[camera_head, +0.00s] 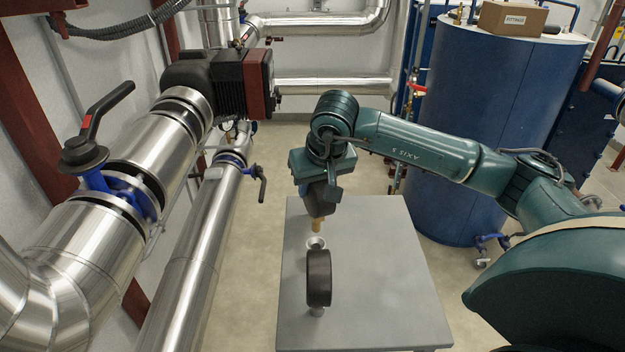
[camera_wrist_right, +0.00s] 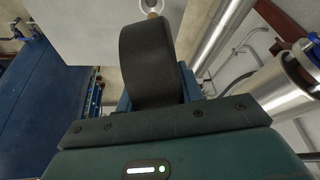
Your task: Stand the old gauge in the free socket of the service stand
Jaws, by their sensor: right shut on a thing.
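The service stand (camera_head: 375,270) is a grey flat-topped block in the head view. Its free socket (camera_head: 316,242) is a small pale ring near the left edge. It also shows at the top of the right wrist view (camera_wrist_right: 152,4). My right gripper (camera_head: 318,203) is shut on the old gauge, a dark round body (camera_wrist_right: 150,62) with a brass stem (camera_head: 317,226) pointing down. The stem tip appears just behind and above the free socket; the exact gap is unclear. Another dark round gauge (camera_head: 319,277) stands upright in the nearer socket. My left gripper is out of view.
Large silver pipes (camera_head: 195,260) with a black-handled valve (camera_head: 84,150) run along the left. A blue tank (camera_head: 490,120) with a box (camera_head: 513,19) on top stands behind my right arm. The right part of the stand top is clear.

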